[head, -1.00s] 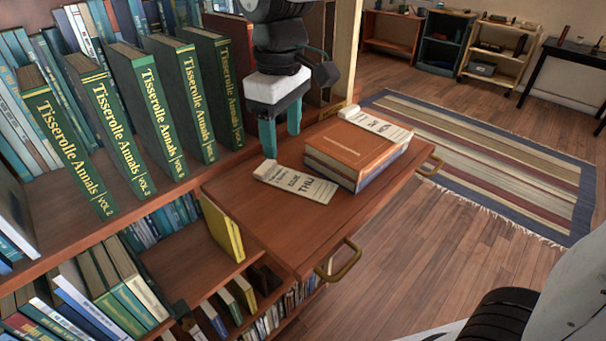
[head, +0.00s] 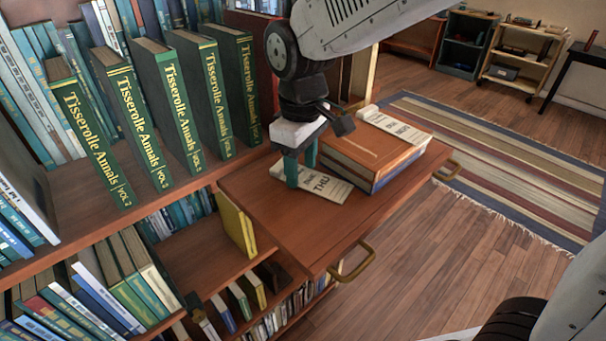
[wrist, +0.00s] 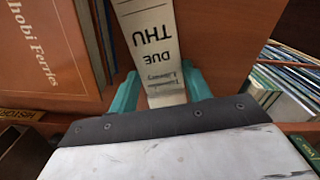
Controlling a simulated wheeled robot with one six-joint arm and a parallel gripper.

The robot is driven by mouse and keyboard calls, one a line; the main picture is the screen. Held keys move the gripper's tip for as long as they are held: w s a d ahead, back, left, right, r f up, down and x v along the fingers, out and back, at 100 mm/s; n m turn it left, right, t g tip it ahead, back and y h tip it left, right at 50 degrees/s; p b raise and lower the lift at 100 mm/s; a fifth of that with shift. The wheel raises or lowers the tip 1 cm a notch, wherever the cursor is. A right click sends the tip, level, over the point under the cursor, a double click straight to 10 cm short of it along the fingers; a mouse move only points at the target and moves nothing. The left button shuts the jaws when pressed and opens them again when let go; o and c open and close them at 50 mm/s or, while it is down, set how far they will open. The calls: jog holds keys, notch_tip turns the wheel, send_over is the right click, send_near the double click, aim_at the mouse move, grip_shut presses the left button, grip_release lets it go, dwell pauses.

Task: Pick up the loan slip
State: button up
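A pale loan slip (head: 326,187) printed DUE THU lies on the wooden pull-out shelf (head: 265,225), beside a small stack of books. A second pale slip (head: 393,124) lies on top of the stack, partly overhanging its cover. My gripper (head: 301,172) is low over the near-left end of the DUE THU slip, its teal fingers pointing down. In the wrist view the slip (wrist: 152,40) runs between the two open fingers (wrist: 160,80), with little gap at either side.
The orange-covered book (head: 365,150) tops the stack close right of my gripper. Green Tisserolle Annals volumes (head: 180,110) stand on the bookcase at left. Brass handles (head: 352,262) stick out from the shelf's front. The shelf's left part is bare.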

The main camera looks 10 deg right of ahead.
dwell(0.3)
jog(key=shift+a+r, duration=0.15)
jog(key=shift+r, duration=0.45)
notch_tip(320, 180, up, 6)
jog(key=s+a, duration=1.1)
jog(key=a, duration=0.5)
jog(key=shift+a, duration=0.15)
jog(key=shift+f, duration=0.1)
